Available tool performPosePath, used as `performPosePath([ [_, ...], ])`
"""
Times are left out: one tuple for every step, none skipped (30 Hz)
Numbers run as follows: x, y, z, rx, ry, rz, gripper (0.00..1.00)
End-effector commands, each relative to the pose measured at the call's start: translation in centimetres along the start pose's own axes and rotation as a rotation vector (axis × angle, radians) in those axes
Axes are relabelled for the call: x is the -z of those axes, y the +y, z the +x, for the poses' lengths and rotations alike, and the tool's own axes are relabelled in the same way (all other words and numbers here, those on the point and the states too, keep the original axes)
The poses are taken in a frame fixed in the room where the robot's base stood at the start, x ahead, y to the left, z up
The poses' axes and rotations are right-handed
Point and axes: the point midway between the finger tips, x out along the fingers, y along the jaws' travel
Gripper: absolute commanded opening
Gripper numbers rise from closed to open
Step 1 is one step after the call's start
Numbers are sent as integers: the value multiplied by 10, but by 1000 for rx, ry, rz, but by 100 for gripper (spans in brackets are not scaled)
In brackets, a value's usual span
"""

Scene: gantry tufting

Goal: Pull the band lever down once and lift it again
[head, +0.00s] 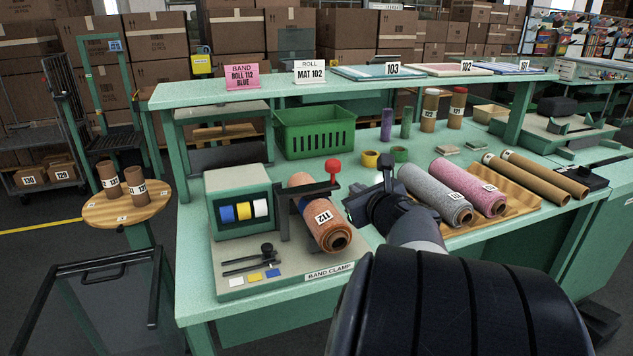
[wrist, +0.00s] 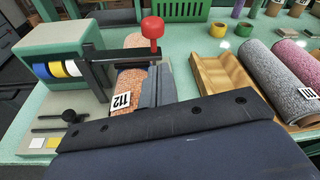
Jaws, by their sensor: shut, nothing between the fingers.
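The band lever (head: 308,190) is a dark bar running from a post on the band clamp (head: 243,279), across the roll, to a red knob (head: 333,166). The bar looks roughly level. In the wrist view the red knob (wrist: 152,28) stands upright just beyond my gripper (wrist: 153,88). My gripper (head: 358,207) is shut and empty, right of the roll and lower than the knob, apparently not touching the knob.
Blue, yellow and white band spools (head: 243,211) sit in the green housing. A black selector knob (head: 267,250) stands near the colour swatches. A wooden cradle with grey (head: 436,194) and pink rolls (head: 468,187) lies right of my gripper. A green crate (head: 314,131) stands behind.

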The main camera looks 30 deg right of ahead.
Motion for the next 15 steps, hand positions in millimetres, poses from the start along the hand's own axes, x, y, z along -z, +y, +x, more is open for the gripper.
performPosePath([
  [1,2,8,-5,0,1,0],
  [1,2,12,-6,0,0,0],
  [2,2,19,-6,2,-1,0],
  [1,2,24,-6,1,-1,0],
  [1,2,29,-7,1,0,0],
  [2,3,36,-7,1,-1,0],
  [2,3,42,-7,1,-2,0],
  [2,3,47,-7,2,-1,0],
  [1,3,53,-7,1,-2,0],
  [1,3,58,-7,1,-2,0],
  [1,3,62,-7,1,-2,0],
  [1,3,68,-7,2,-3,0],
  [1,3,72,-6,1,-3,0],
  [1,2,75,-6,1,-3,0],
  [1,2,79,-6,1,-2,0],
])
